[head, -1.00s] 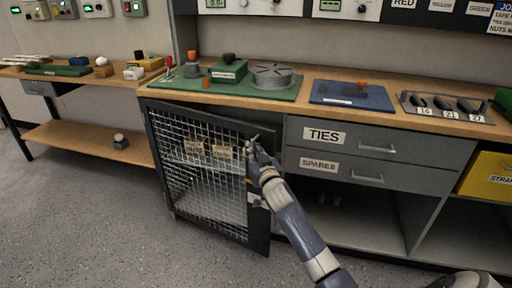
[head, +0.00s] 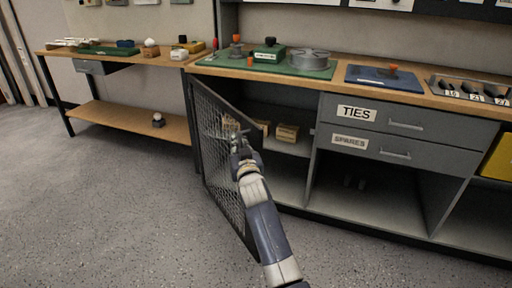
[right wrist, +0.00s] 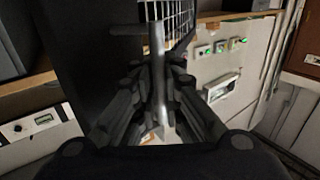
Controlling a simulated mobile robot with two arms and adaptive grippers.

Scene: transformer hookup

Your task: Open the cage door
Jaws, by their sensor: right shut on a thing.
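The cage door (head: 218,150) is a dark frame with wire mesh, hinged at its left side under the workbench. It stands swung well out from the cabinet. My right gripper (head: 238,146) is at the door's free edge, shut on the door handle. In the right wrist view the handle (right wrist: 159,75) is a pale upright bar between the fingers of the gripper (right wrist: 160,105). Behind the door the cage compartment (head: 290,172) shows, with small labelled boxes (head: 287,132) on its shelf. My left gripper is not in view.
Drawers marked TIES (head: 357,113) and SPARES (head: 350,141) are right of the cage. The workbench top (head: 345,68) holds a green board and a blue plate. A side table (head: 90,62) stands at the left. The floor (head: 120,210) in front of the door is clear.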

